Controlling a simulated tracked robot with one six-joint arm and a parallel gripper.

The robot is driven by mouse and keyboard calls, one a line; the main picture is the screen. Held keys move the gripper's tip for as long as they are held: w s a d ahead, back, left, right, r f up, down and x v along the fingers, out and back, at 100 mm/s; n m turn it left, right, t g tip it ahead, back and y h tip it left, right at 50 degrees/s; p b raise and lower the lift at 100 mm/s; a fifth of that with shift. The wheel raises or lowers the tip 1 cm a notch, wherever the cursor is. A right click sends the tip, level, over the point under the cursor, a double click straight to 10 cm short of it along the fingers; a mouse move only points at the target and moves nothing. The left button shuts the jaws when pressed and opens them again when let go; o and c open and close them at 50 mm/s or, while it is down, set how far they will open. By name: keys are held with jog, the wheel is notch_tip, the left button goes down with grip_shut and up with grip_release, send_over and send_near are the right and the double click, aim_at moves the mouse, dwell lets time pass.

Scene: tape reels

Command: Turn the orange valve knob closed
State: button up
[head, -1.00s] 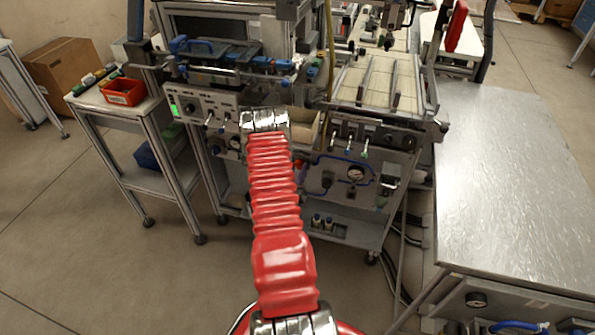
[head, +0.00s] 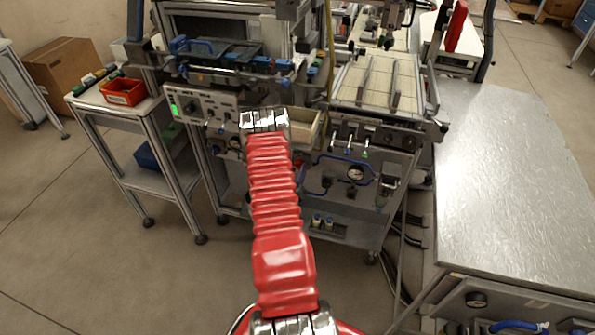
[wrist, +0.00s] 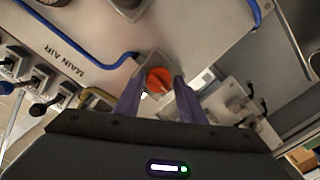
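The orange valve knob (wrist: 159,80) shows in the wrist view, mounted on a small grey plate on the pale panel. My gripper (wrist: 158,83) has its two purple fingers apart, one on each side of the knob. A narrow gap seems to lie between the fingers and the knob, and I cannot make out any contact. In the head view my red-sleeved arm reaches toward the front of the machine; the gripper is hidden behind it, and I cannot make out the knob there.
A metal table (head: 515,170) stands at right and a small cart (head: 150,120) at left. Floor in front is clear.

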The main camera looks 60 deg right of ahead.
jog(key=o, duration=0.3)
jog(key=shift+r, duration=0.1)
jog(key=shift+a, duration=0.1)
jog(key=a, duration=0.4)
jog(key=s+a, duration=0.1)
jog(key=a, duration=0.4)
jog(key=s+a, duration=0.1)
jog(key=a, duration=0.3)
jog(key=shift+a, duration=0.25)
